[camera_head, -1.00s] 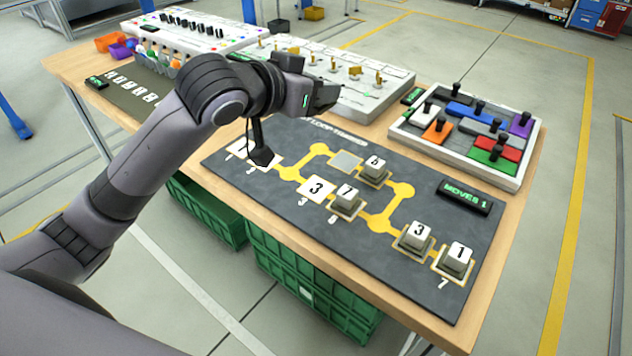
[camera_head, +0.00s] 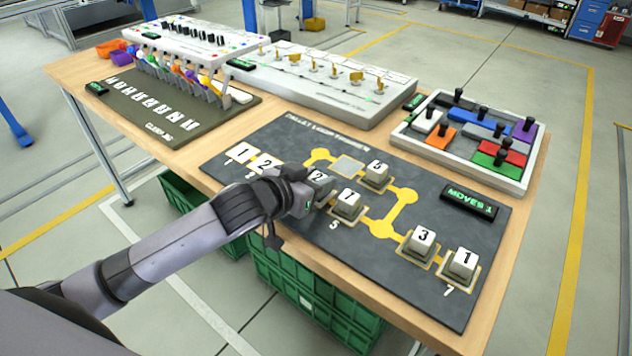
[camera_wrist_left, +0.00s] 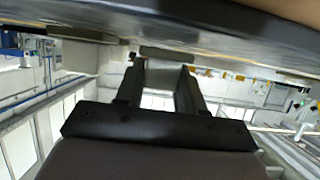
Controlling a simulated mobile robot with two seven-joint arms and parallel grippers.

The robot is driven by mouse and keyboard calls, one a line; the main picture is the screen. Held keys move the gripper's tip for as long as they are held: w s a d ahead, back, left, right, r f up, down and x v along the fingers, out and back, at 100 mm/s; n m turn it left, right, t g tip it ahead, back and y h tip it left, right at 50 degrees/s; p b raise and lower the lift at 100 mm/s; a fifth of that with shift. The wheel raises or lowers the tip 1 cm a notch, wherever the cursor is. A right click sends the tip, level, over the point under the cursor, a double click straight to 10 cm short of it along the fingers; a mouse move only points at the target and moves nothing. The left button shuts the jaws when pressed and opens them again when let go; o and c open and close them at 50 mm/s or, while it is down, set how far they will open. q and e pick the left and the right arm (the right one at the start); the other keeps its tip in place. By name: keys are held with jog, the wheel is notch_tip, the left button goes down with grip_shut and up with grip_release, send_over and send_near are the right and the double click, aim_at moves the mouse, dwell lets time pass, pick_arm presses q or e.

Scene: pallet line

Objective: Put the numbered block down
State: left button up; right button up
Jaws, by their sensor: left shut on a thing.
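A pale block marked 2 (camera_head: 318,177) is between the fingers of my left gripper (camera_head: 312,192) in the head view. It is at the spot on the dark board (camera_head: 300,140) just left of the block marked 7 (camera_head: 348,198). The gripper hides its lower part, so I cannot tell whether it touches the board. In the left wrist view the fingers (camera_wrist_left: 160,85) close on a grey shape, with the board's dark edge above. Other blocks stand on the board: one at the back (camera_head: 377,170), a 3 (camera_head: 423,240) and a 1 (camera_head: 465,261). My right gripper is out of view.
An empty grey pad (camera_head: 347,166) lies behind the held block. A MOVES display (camera_head: 468,202) stands at right. A sliding-block tray (camera_head: 470,140) and a switch panel (camera_head: 320,85) stand behind.

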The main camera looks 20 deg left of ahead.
pick_arm(q)
jog(key=shift+f, duration=0.2)
jog(key=o, duration=0.7)
jog(key=shift+f, duration=0.1)
jog(key=o, duration=0.4)
jog(key=shift+r, duration=0.2)
jog(key=v, duration=1.2)
jog(key=shift+f, duration=0.1)
